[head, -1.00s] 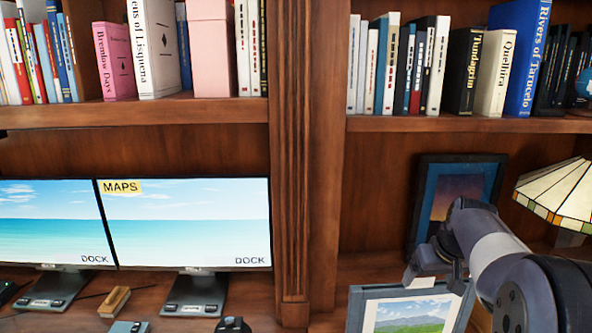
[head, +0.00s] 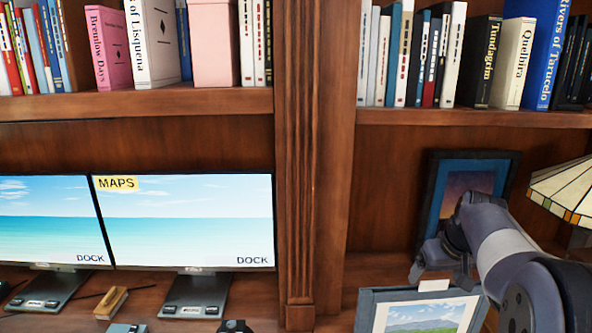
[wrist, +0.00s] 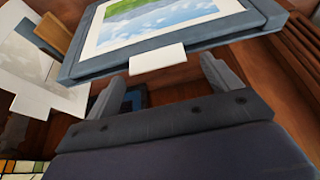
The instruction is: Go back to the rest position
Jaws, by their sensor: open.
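My gripper (head: 440,270) is at the lower right in the head view, just above a blue-grey framed landscape picture (head: 425,315) standing on the desk. In the wrist view the two fingers of my gripper (wrist: 160,75) are apart, with nothing clearly held between them. The landscape picture (wrist: 125,25) fills the top of that view, with a white tab (wrist: 157,57) on its edge close to the fingertips. I cannot tell whether a finger touches the frame.
Behind the arm stand a dark blue frame (head: 465,195) and a stained-glass lamp (head: 565,190). Two monitors, one at the middle left (head: 190,225), stand left of a wooden pillar (head: 300,190). Book shelves (head: 470,115) run above. A wooden block (head: 112,303) lies on the desk.

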